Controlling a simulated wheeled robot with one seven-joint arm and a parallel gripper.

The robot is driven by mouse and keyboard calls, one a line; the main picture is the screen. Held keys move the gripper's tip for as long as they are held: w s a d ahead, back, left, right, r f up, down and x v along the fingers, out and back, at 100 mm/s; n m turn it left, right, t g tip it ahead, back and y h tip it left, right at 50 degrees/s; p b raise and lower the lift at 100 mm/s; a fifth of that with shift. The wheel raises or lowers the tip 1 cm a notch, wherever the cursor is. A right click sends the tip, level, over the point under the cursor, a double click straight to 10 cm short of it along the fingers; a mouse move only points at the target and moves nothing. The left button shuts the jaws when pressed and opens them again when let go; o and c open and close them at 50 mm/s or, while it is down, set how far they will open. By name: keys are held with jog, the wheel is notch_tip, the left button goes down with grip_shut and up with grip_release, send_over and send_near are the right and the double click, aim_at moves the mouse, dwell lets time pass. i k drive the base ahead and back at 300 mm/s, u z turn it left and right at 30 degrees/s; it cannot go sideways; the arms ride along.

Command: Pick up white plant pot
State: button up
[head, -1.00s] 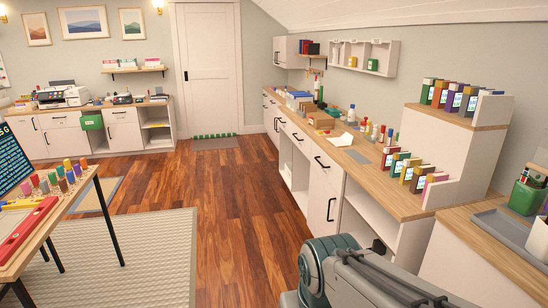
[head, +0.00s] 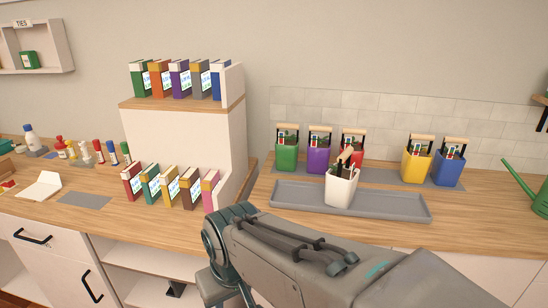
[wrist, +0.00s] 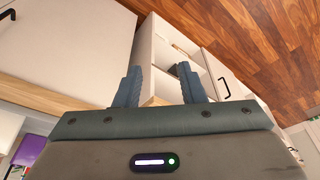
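The white plant pot (head: 341,190) stands upright on a grey tray (head: 400,209) on the right-hand counter in the head view. Dark-handled items stick out of its top. My gripper (wrist: 159,68) is open and empty in the wrist view, its two fingers apart, facing cabinet fronts and the wooden floor. The white pot does not show in the wrist view. In the head view my arm crosses the lower middle, in front of the counter, and the gripper's fingers are not visible there.
Behind the pot stand green (head: 287,156), purple (head: 319,159), red (head: 352,143), yellow (head: 416,165) and blue (head: 448,169) pots. Books line a stepped white stand (head: 195,135) to the left. A green watering can (head: 540,198) is at the right edge. The tray's ends are bare.

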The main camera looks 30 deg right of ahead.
aim_at(341, 179)
jog(key=z, duration=0.8)
jog(key=i, duration=0.85)
jog(key=z, duration=0.7)
